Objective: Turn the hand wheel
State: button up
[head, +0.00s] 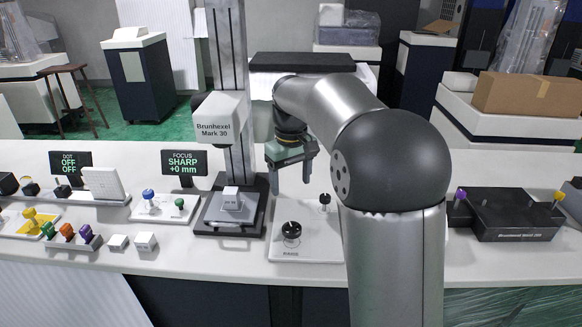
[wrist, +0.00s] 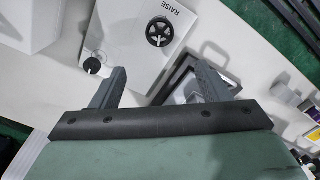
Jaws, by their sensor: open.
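The black spoked hand wheel (head: 291,230) stands on a white panel (head: 310,251) marked RAISE, on the counter in front of my arm. In the wrist view the hand wheel (wrist: 159,31) is near the top, beyond the fingertips. A smaller black knob (head: 325,199) sits at the back right of the same panel; part of the panel's right side is hidden by my arm. My gripper (head: 293,181) is open and empty, pointing down above and behind the wheel, apart from it. Its two fingers (wrist: 160,78) also show in the wrist view.
Left of the panel is a dark stage (head: 212,217) with a small white block, beneath the Brunhexel Mark 30 head (head: 220,118) on its column. The FOCUS display (head: 184,162) reads SHARP +0 mm. A dark box with levers (head: 515,217) stands at right. Several knobs and blocks lie at left.

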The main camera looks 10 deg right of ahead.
jog(key=shift+r, duration=1.65)
jog(key=s+f+m, duration=0.1)
jog(key=s+f, duration=0.2)
jog(key=s, duration=0.7)
jog(key=s+f+m+p, duration=0.1)
jog(key=s+f, duration=0.3)
jog(key=s, duration=0.6)
jog(key=s+f+m, duration=0.1)
jog(key=s+f, duration=0.3)
jog(key=s, duration=0.5)
jog(key=shift+s+a+f+p, duration=0.2)
jog(key=shift+s+a+p, duration=0.2)
